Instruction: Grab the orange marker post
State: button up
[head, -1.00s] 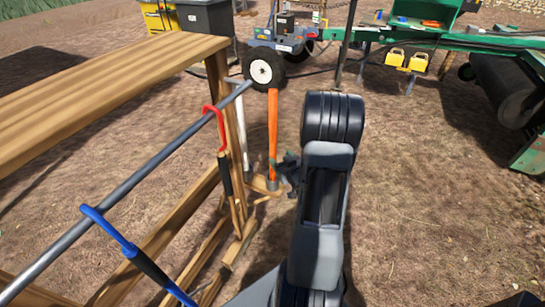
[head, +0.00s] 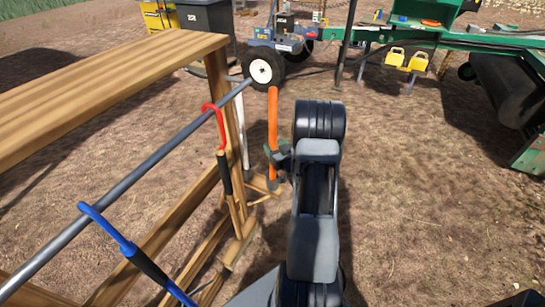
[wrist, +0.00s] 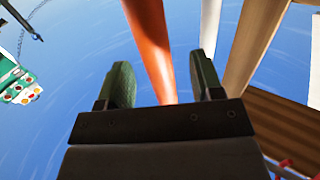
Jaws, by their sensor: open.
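The orange marker post (head: 272,118) stands upright beside the wooden bench's end leg in the head view. My gripper (head: 278,153) is at the post's middle height, partly hidden by my arm. In the wrist view the orange post (wrist: 148,38) runs between the two dark green fingers of my gripper (wrist: 162,80). The fingers are open, with a gap on each side of the post.
A white post (head: 243,130) stands just left of the orange one, close to the wooden bench (head: 100,85). A metal rail (head: 150,160) carries a red hook tool (head: 221,130) and a blue one (head: 110,230).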

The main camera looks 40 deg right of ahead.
jog(key=w, duration=0.2)
jog(key=w+d, duration=0.1)
jog(key=w, duration=0.1)
jog(key=shift+w+b, duration=0.4)
grip_shut()
dwell(0.4)
